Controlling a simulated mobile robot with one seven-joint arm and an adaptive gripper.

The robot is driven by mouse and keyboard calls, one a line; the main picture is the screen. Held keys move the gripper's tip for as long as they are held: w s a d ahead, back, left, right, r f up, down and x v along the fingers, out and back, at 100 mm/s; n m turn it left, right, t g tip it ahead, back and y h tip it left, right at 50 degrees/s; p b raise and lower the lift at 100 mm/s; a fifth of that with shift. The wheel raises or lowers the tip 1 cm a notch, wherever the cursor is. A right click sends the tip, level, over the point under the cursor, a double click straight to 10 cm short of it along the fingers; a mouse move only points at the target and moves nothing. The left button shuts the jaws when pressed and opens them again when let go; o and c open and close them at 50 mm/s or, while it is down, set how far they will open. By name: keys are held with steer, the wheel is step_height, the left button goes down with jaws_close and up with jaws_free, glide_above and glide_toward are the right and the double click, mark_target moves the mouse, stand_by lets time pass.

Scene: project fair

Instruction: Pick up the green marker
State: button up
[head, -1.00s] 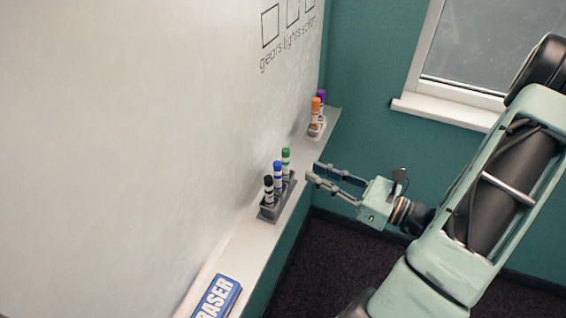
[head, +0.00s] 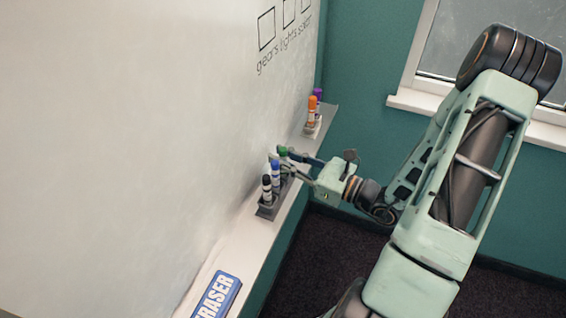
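The green marker (head: 283,151) stands upright at the far end of a dark holder (head: 266,211) on the whiteboard ledge, with only its cap end clearly visible. A blue marker (head: 275,172) and a black marker (head: 266,188) stand in the same holder, nearer to me. My gripper (head: 287,160) reaches in from the right, its fingers at the green marker, one on the far side and one on the near side. The fingers are apart, and the marker's body is partly hidden by them. I cannot tell whether they touch it.
An orange marker (head: 311,106) and a purple marker (head: 318,94) stand in a second holder farther along the ledge (head: 240,251). A blue eraser box (head: 217,296) lies on the ledge near me. The whiteboard (head: 130,140) rises directly left of the markers.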

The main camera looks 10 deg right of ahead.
steer(key=c, duration=0.5)
steer(key=shift+r, duration=0.15)
